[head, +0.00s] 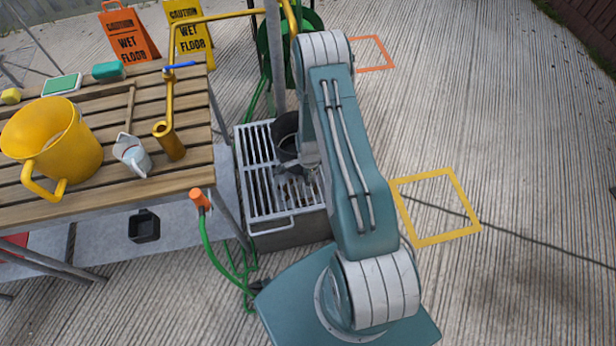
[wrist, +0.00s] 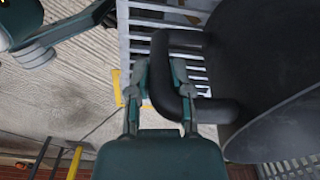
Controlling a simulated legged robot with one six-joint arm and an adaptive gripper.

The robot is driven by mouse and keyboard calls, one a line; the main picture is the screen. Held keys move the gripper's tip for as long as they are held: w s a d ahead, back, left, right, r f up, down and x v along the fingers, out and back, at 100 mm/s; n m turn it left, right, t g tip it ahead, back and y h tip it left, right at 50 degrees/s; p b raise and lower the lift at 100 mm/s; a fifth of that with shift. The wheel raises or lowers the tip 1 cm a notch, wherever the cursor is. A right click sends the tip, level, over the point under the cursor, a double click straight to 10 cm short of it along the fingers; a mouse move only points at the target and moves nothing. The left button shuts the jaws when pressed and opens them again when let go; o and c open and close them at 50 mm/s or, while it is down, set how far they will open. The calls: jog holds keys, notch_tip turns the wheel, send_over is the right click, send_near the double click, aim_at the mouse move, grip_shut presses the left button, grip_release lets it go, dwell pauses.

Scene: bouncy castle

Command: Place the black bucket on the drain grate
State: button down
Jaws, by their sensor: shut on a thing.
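The black bucket (head: 288,136) is over the far right part of the drain grate (head: 256,172), partly hidden behind my arm. In the wrist view the bucket (wrist: 268,65) fills the right side, with its curved handle (wrist: 215,108) reaching toward my fingers. My gripper (wrist: 160,75) is shut on that handle; in the head view the gripper (head: 308,168) is beside the bucket, above the slats. The grate slats (wrist: 150,18) also show behind the handle in the wrist view. I cannot tell whether the bucket's bottom touches the grate.
A slatted wooden table (head: 100,185) at left holds a yellow jug (head: 55,140), a white pitcher (head: 132,154) and brushes. A small black container (head: 144,226) is below it. Wet-floor signs (head: 130,33) stand behind. A green hose (head: 212,245) hangs near the grate.

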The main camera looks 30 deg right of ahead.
notch_tip(320, 180, down, 2)
jog(key=shift+f, duration=0.2)
jog(key=c, duration=0.5)
grip_release()
jog(key=shift+c, duration=0.2)
